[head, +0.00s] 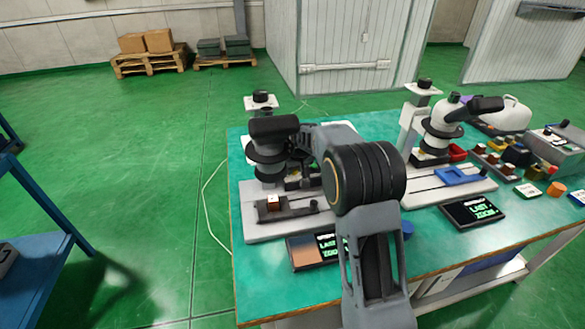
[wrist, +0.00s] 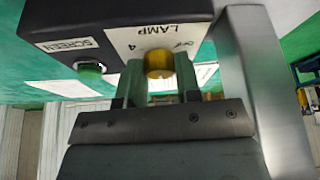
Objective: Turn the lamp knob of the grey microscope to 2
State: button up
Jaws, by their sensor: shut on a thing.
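In the wrist view the yellow lamp knob (wrist: 159,64) sits under a white LAMP label (wrist: 160,36) with the marks 4 and Off readable. My gripper (wrist: 160,78) is shut on this knob, one finger on each side. A mark 2 is not visible, and I cannot read where the knob points. In the head view my arm reaches to the left microscope (head: 268,152), on a pale grey base (head: 250,220). My arm hides part of that microscope, and the knob cannot be made out there.
A SCREEN label (wrist: 67,44) and a green button (wrist: 90,73) are left of the knob. A grey metal upright (wrist: 262,80) stands close on the right. A second microscope (head: 440,125) stands right on the green bench (head: 440,250), with small displays in front.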

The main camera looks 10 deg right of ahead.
jog(key=o, duration=0.9)
jog(key=shift+s+r, duration=0.25)
jog(key=shift+r, duration=0.3)
jog(key=v, duration=0.2)
jog(key=s+v, duration=0.1)
jog(key=v, duration=0.1)
jog(key=shift+d, duration=0.15)
jog(key=s, duration=0.3)
jog(key=s+d+b, duration=0.1)
jog(key=s, duration=0.7)
jog(key=shift+d, duration=0.35)
jog(key=shift+f, duration=0.1)
